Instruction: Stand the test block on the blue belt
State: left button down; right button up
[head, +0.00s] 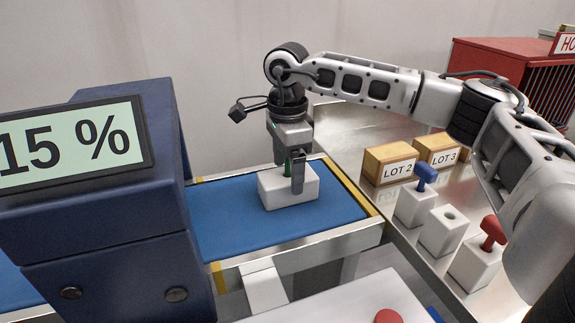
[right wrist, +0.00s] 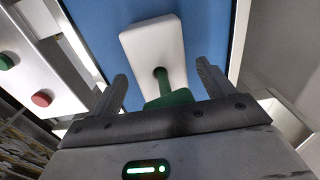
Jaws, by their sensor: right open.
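The test block, a white block (head: 275,189) with a green handle on top, rests on the blue belt (head: 225,228) with its handle up. In the right wrist view the white block (right wrist: 148,47) lies on the blue surface, and its green handle (right wrist: 163,85) is between the fingers. My right gripper (head: 292,168) is directly above the block with its fingers pointing down. The right gripper (right wrist: 165,82) is open, with a finger on each side of the handle and gaps beside the stem. The left gripper is out of view.
A dark blue housing with a "15 %" display (head: 72,145) spans the belt at left. On the metal table at right are a blue-handled block (head: 413,205), a plain white block (head: 442,232), a red-handled block (head: 475,262), and boxes LOT 2 (head: 390,162) and LOT 3 (head: 436,150).

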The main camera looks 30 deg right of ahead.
notch_tip(320, 180, up, 12)
jog(key=shift+r, duration=0.15)
dwell(0.7)
